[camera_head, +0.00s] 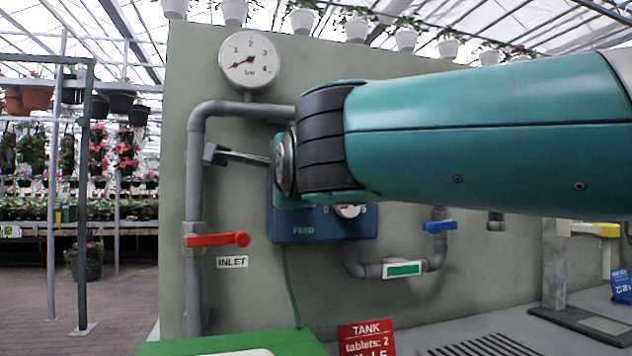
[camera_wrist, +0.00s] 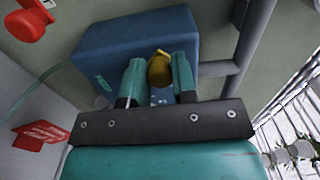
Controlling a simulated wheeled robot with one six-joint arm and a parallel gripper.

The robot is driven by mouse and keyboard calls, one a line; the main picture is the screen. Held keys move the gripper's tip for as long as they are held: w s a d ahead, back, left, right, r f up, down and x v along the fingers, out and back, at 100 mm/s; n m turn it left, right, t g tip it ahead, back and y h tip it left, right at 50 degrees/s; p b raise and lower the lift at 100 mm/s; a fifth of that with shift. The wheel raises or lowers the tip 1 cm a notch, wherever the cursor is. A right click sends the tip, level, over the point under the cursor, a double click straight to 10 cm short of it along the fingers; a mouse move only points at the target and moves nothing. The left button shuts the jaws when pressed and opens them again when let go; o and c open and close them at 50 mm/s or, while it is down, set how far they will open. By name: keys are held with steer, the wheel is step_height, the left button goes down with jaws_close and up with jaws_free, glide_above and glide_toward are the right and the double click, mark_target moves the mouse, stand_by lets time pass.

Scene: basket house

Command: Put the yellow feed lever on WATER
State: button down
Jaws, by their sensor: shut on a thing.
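The blue feed box (camera_head: 290,225), marked FEED, is fixed to the grey-green panel. It also fills the upper middle of the wrist view (camera_wrist: 110,50). The yellow feed lever (camera_wrist: 159,70) sticks out of the box's face in the wrist view. My gripper (camera_wrist: 157,78) has its two teal fingers on either side of the lever and is shut on it. In the camera_head view, my arm hides the lever, the gripper's fingers and most of the box's front. No WATER mark can be read in either view.
A red INLET handle (camera_head: 218,240) sits on the left pipe (camera_head: 195,170); a blue handle (camera_head: 440,227) sits on the pipe to the right. A pressure gauge (camera_head: 248,57) is above. A red TANK sign (camera_head: 366,338) stands below. Another yellow handle (camera_head: 606,230) is far right.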

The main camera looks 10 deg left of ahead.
steer(key=shift+d+r, duration=0.1)
stand_by(0.4)
steer(key=c, duration=0.9)
jaws_free()
steer(key=b+v, duration=0.3)
steer(key=v, duration=1.4)
steer(key=shift+s, duration=0.2)
